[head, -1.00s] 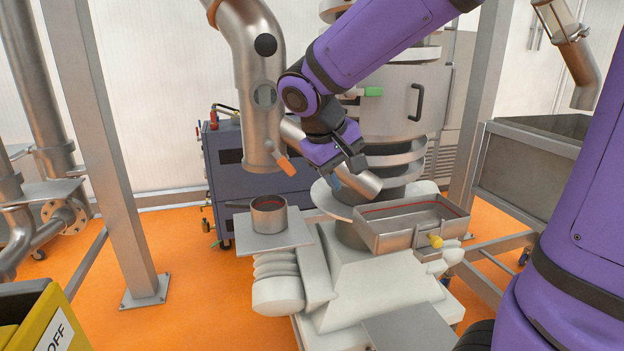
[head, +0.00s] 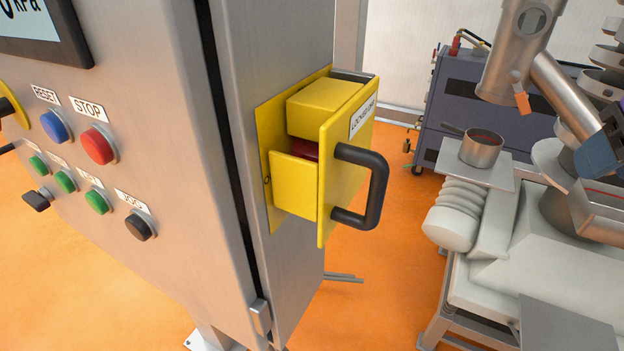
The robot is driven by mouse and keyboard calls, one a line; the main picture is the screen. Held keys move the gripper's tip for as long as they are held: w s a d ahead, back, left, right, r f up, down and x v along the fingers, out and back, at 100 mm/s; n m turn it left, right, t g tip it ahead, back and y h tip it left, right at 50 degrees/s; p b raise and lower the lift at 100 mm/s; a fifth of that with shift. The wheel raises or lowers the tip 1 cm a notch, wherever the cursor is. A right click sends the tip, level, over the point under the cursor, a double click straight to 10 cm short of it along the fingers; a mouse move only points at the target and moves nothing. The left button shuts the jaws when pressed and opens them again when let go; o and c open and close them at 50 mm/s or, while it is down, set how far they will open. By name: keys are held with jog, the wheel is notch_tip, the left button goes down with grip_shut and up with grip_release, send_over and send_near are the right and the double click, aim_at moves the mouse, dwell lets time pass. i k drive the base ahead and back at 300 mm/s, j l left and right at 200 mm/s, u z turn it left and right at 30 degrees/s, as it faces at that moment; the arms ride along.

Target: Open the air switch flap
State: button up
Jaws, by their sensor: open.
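The yellow air switch flap (head: 345,165) is on the side of the grey control cabinet. It is a flat plate with a white label and a black bar handle (head: 373,190), and it stands across the outer face of the yellow housing (head: 318,108). A red part (head: 304,150) shows through a gap in the housing's side.
The cabinet (head: 215,200) fills the left, with red, blue, green and black buttons on its front. A machine with a pale base (head: 540,270) and a metal pot (head: 482,148) stands at the right. Orange floor (head: 385,270) lies open between cabinet and machine.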

aim_at(337, 112)
jog(key=l+u, duration=0.15)
jog(key=u, duration=0.25)
jog(key=l+u, duration=0.1)
jog(key=u, duration=0.3)
jog(key=k+l+u, duration=0.1)
jog(key=u, duration=0.3)
jog(key=k+j+z, duration=0.15)
jog(key=k+z, duration=0.6)
jog(key=k, duration=0.2)
